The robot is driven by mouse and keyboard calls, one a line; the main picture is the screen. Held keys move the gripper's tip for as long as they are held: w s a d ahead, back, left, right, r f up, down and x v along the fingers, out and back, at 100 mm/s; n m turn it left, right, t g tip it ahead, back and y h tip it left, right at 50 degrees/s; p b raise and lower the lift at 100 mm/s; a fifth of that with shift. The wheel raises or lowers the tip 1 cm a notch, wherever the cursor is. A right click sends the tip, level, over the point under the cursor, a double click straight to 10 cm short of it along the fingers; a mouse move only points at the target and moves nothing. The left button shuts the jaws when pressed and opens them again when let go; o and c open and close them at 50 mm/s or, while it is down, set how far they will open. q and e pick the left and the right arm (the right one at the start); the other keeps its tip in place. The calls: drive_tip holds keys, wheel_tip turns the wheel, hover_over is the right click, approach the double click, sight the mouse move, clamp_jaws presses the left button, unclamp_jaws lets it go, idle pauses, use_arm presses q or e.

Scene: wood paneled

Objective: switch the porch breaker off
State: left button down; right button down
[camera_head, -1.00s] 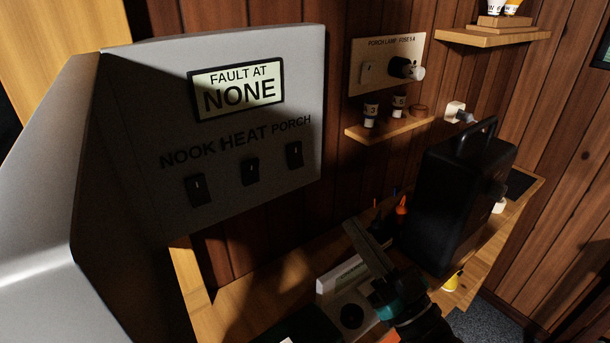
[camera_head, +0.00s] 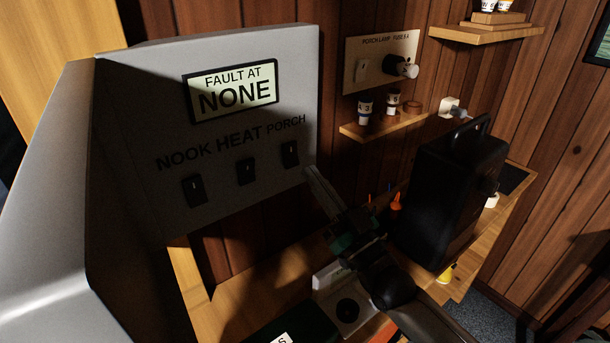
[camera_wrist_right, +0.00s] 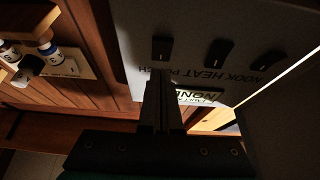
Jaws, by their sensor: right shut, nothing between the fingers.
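The grey breaker panel (camera_head: 225,60) fills the left of the head view. Its display (camera_head: 234,92) reads "FAULT AT NONE". Below the labels sit three black switches: nook (camera_head: 194,190), heat (camera_head: 246,171) and porch (camera_head: 290,154). The porch breaker also shows in the right wrist view (camera_wrist_right: 162,48), where the panel appears upside down. My right gripper (camera_head: 311,172) is shut and empty, its tips just right of and slightly below the porch breaker in the head view. In the wrist view its fingers (camera_wrist_right: 160,78) cover part of the PORCH label. Contact cannot be told. My left gripper is not in view.
A black case with a handle (camera_head: 455,190) stands on the wooden bench right of my right arm. A fuse plate (camera_head: 378,62) and a small shelf (camera_head: 385,128) with small jars are on the wall behind. A white box (camera_head: 335,300) lies below the gripper.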

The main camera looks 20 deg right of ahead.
sight(294, 166)
drive_tip(key=shift+w+a+f, duration=0.2)
drive_tip(key=shift+w+f, duration=0.05)
drive_tip(key=shift+w, duration=0.25)
drive_tip(key=shift+w+a+f, duration=0.15)
drive_tip(key=shift+w+f, duration=0.05)
drive_tip(key=shift+w, duration=0.3)
drive_tip(key=shift+w+a+f, duration=0.2)
drive_tip(key=shift+w+f, duration=0.05)
drive_tip(key=shift+w, duration=0.25)
drive_tip(key=w+f+t+b, duration=0.1)
drive_tip(key=b, duration=0.4)
drive_tip(key=shift+a, duration=0.2)
drive_tip(key=shift+r, duration=0.2)
drive_tip(key=shift+d+p, duration=0.1)
drive_tip(key=shift+p, duration=0.2)
